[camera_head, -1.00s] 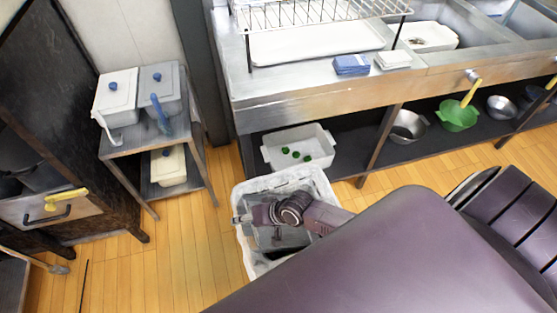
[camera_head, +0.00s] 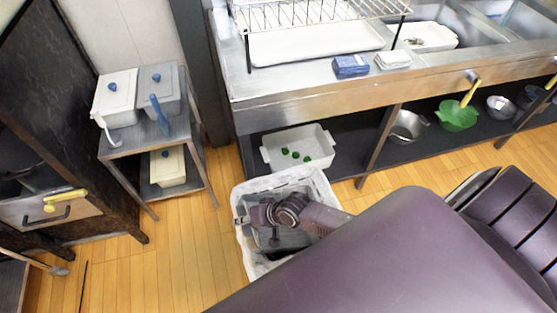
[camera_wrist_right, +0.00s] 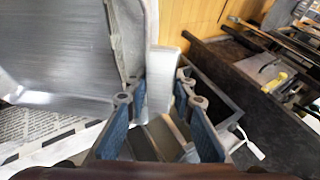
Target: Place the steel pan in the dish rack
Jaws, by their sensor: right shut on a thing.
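The dish rack (camera_head: 318,14) is a white wire rack on the steel counter at the top of the head view, above a white tray. My right gripper (camera_head: 243,214) is down over the white bin on the floor. The steel pan (camera_head: 290,239) shows as grey metal in the bin, partly hidden under my right wrist. In the right wrist view, the pan (camera_wrist_right: 60,50) fills the upper left, and my right gripper (camera_wrist_right: 161,88) has its blue fingers on both sides of the pan's upright edge. My left gripper is not in view.
The white bin (camera_head: 240,240) has newspaper-like lining. A shelf under the counter holds a white basin (camera_head: 318,158), a green colander (camera_head: 458,117) and steel bowls. Blue cloths (camera_head: 351,66) lie at the counter edge. A side cart (camera_head: 150,140) stands left; the floor between is clear.

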